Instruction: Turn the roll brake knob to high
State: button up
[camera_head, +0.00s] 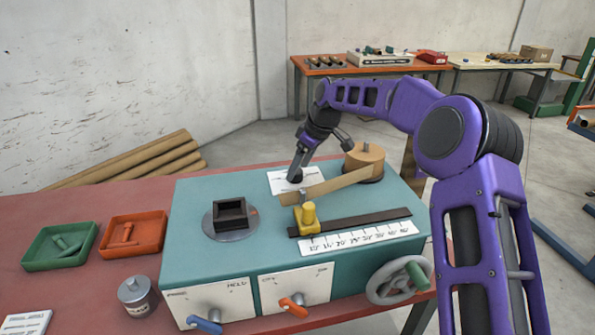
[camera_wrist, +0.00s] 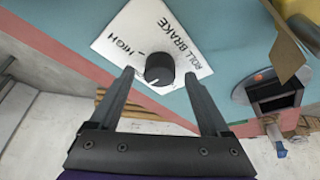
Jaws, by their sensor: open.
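The roll brake knob (camera_wrist: 160,66) is a round black knob on a white plate (camera_wrist: 128,28) lettered "ROLL BRAKE" and "HIGH". A small pale mark shows on the knob's lower left edge in the wrist view, away from the short tick by "HIGH". My gripper (camera_wrist: 159,74) is open, with one fingertip on each side of the knob. I cannot tell whether either finger touches it. In the head view my gripper (camera_head: 294,178) points down over the plate (camera_head: 280,188) at the machine's back edge and largely hides the knob.
A cardboard roll (camera_head: 364,158) with a paper strip stands right of my gripper. A yellow block (camera_head: 307,215) and a ruler (camera_head: 360,238) lie nearer. A dark square holder (camera_head: 231,215) stands left. Blue (camera_head: 205,325) and orange (camera_head: 293,306) levers and a handwheel (camera_head: 399,281) are in front.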

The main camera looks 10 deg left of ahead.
jog(key=shift+x, duration=0.95)
jog(key=shift+r, duration=0.1)
jog(key=shift+c, duration=0.3)
grip_shut()
